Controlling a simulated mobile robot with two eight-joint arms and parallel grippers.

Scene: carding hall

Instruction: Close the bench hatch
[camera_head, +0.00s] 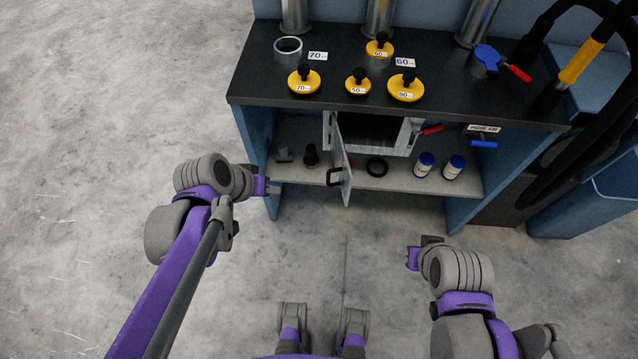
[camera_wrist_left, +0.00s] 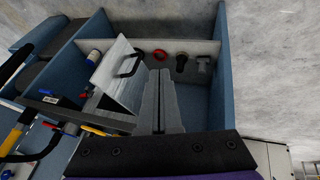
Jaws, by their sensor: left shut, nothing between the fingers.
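The bench hatch (camera_head: 343,160) is a grey metal door under the bench top.
The bench top (camera_head: 330,60) carries yellow knobbed discs (camera_head: 304,82), a metal ring (camera_head: 288,49) and a blue-and-red valve (camera_head: 487,57). The lower shelf (camera_head: 400,181) holds small black parts, a black ring (camera_head: 376,167) and two blue-capped jars (camera_head: 424,165). The floor in front is clear.

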